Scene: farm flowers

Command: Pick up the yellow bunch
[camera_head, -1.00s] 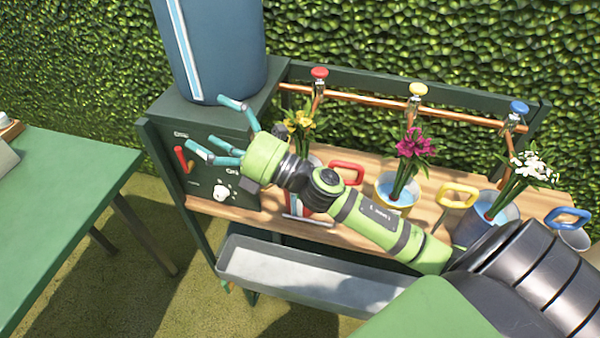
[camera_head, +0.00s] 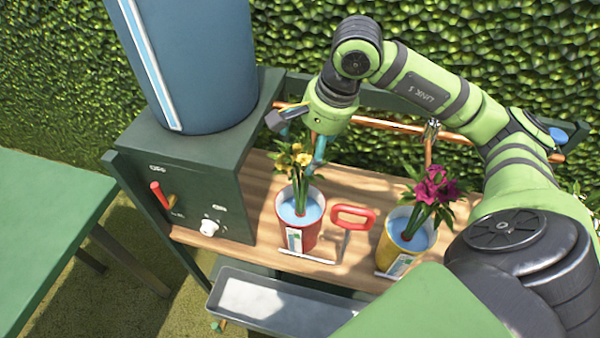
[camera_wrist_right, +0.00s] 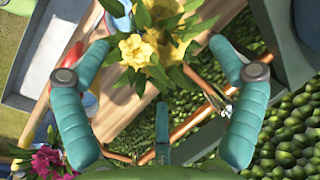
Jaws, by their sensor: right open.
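The yellow bunch (camera_head: 297,172) stands upright with green leaves in a red pot (camera_head: 300,225) of water on the wooden bench. My right gripper (camera_head: 308,138) is above and just behind the blooms, pointing down, partly hidden by its own wrist. In the right wrist view, the teal fingers of the gripper (camera_wrist_right: 160,50) are spread wide and empty. There the yellow blooms (camera_wrist_right: 140,48) lie between the fingertips, with no finger clearly touching them. My left gripper is not in view.
A magenta bunch stands in a yellow pot (camera_head: 390,246) to the right. A red-handled tool (camera_head: 354,217) sits between the pots. A dark green box (camera_head: 200,165) with a blue barrel (camera_head: 185,60) stands left. A copper pipe (camera_head: 385,124) runs behind. A grey trough (camera_head: 270,303) hangs in front.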

